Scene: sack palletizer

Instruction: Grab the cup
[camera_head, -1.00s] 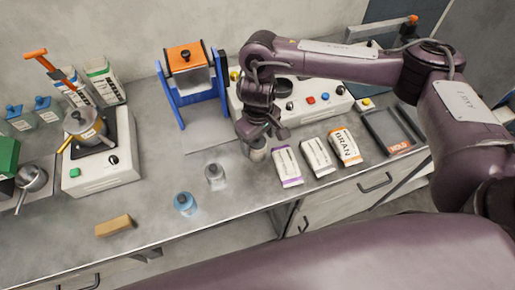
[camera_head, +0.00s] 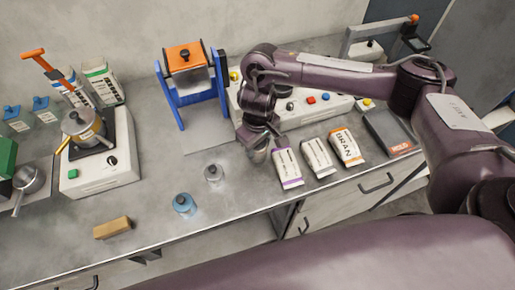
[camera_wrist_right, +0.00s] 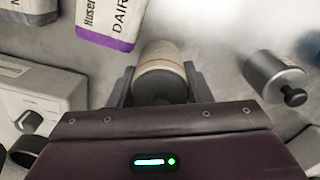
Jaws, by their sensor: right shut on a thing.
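In the right wrist view the cup (camera_wrist_right: 160,62) shows a beige side with a thin reddish line and lies between the two fingers. My right gripper (camera_head: 257,139) is shut on it; in the wrist view the gripper (camera_wrist_right: 159,85) has one finger on each side. I cannot tell whether the cup touches the bench. My left gripper is not in view.
Several sacks, including one with a purple edge (camera_head: 287,168), lie right of the cup. A grey weight (camera_head: 213,174) and a blue one (camera_head: 184,203) stand to the left. A blue stand (camera_head: 178,105) and a button panel (camera_head: 318,101) are behind. The bench front left of centre is mostly clear.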

